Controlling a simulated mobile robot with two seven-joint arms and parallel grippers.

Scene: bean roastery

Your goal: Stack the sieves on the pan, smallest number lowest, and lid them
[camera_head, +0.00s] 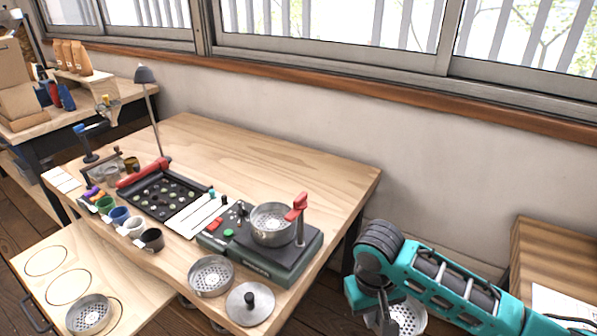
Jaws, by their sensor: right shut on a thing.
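A round metal stack (272,226) stands on the dark shaker machine (268,262); a sieve with a perforated floor is on top, and any pan below cannot be told apart. Another sieve (211,277) lies on the table in front of the machine. The lid (250,304), with a black knob, lies beside it. A third sieve (88,315) sits on the lower pull-out board. My right gripper (385,310) is shut on a further sieve (408,318), off the table's right edge, partly hidden by the arm. No sieve numbers are readable. My left gripper is out of view.
A red clamp (297,206) on a post rises at the machine's right. A black tray of beans (167,194), several cups (120,217) and white cards (197,214) fill the table's left. The table's back right is clear. A wooden cabinet (555,262) stands at right.

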